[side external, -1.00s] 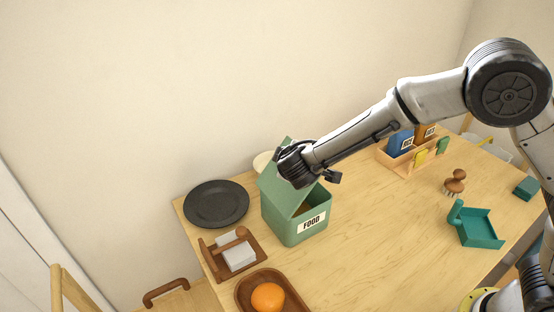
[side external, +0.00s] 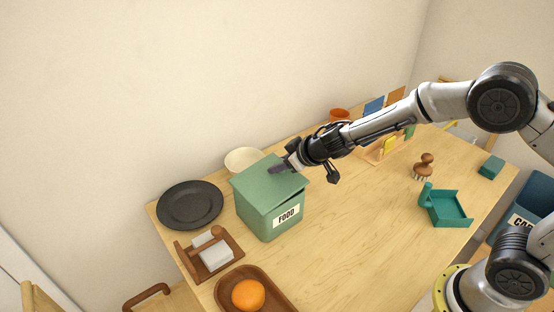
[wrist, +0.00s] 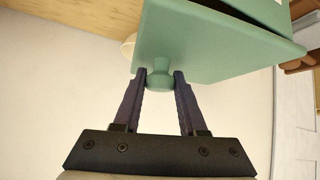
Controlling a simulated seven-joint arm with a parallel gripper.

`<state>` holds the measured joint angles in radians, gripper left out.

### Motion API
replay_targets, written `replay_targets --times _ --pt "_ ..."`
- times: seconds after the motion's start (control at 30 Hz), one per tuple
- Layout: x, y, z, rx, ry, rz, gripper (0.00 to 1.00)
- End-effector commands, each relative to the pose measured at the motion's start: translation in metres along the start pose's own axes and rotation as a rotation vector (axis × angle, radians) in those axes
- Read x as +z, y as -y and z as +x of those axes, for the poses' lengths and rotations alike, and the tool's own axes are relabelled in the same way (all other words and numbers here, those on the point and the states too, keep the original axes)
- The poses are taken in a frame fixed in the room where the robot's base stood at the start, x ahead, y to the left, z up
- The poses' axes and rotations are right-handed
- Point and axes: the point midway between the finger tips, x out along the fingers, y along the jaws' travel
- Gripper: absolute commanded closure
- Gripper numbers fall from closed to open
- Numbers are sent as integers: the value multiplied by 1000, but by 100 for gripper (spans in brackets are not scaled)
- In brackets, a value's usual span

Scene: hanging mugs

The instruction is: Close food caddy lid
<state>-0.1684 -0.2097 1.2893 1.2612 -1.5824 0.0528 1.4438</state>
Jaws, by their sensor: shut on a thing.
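The green food caddy (side external: 270,222) stands on the table with a white FOOD label facing the front.
A black plate (side external: 190,205) and a cream bowl (side external: 240,160) sit near the caddy. A wooden napkin holder (side external: 228,258) and a tray with an orange (side external: 248,295) are in front. A teal dustpan (side external: 446,208) and a brush (side external: 424,166) lie to the right.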

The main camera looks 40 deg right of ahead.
Motion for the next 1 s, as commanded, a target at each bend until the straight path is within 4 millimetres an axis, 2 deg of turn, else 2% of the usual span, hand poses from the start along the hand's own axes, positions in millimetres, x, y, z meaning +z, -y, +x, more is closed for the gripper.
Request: replay_targets --times 0.3,0.57,0.6,0.7,0.77,1.0 --pt "11 -4 9 -75 -27 84 100" --pt "12 -4 11 -89 -32 97 100" --pt "12 -4 11 -88 -32 97 54" --pt "12 -4 11 -88 -31 97 36" --pt "12 -4 11 -88 -31 97 29" --pt "13 -4 11 -89 -30 96 29"
